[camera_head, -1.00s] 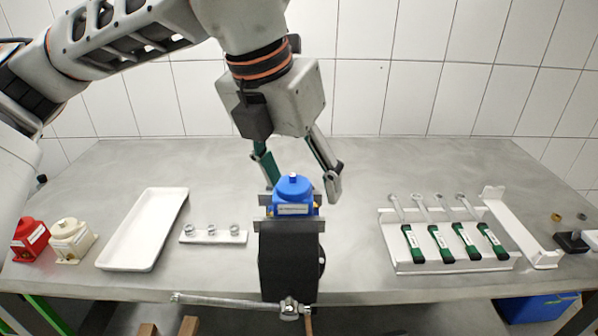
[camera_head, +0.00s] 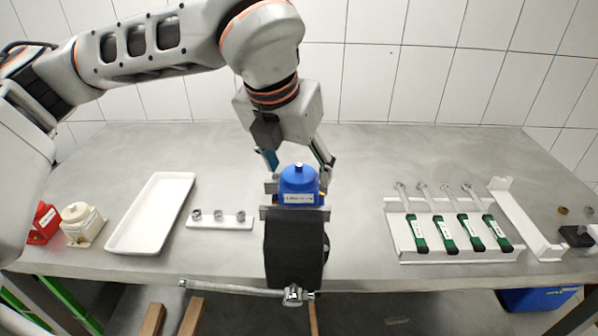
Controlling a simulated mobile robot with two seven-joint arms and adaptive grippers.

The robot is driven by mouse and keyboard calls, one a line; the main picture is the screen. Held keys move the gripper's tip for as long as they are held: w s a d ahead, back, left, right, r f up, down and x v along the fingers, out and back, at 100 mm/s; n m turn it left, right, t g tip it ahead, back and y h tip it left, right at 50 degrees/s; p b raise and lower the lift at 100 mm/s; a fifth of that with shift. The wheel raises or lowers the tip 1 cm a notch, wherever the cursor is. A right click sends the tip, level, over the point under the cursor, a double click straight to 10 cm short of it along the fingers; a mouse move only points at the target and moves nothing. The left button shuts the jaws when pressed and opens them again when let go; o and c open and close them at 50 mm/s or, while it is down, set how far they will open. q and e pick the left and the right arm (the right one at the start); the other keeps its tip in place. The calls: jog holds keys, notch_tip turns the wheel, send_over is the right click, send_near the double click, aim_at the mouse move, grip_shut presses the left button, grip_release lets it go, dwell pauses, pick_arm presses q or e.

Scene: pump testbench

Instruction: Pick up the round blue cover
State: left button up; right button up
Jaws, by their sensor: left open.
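My left gripper (camera_head: 297,172) comes down from above and behind the cover. Its fingers are spread, one on each side of the cover, and nothing is held. Whether a fingertip touches the cover cannot be told, as the cover partly hides them. My right gripper is out of view.
A white tray (camera_head: 113,241), a strip with metal nuts (camera_head: 236,226) and red (camera_head: 44,223) and cream (camera_head: 82,225) housings stand left. A rack (camera_head: 455,257) of green-handled wrenches and a white bracket (camera_head: 529,231) stand right. The vise handle (camera_head: 235,290) sticks out in front.

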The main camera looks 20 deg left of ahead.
pick_arm(q)
jog(key=c, duration=1.2)
jog(key=shift+s, duration=0.1)
jog(key=shift+c, duration=0.2)
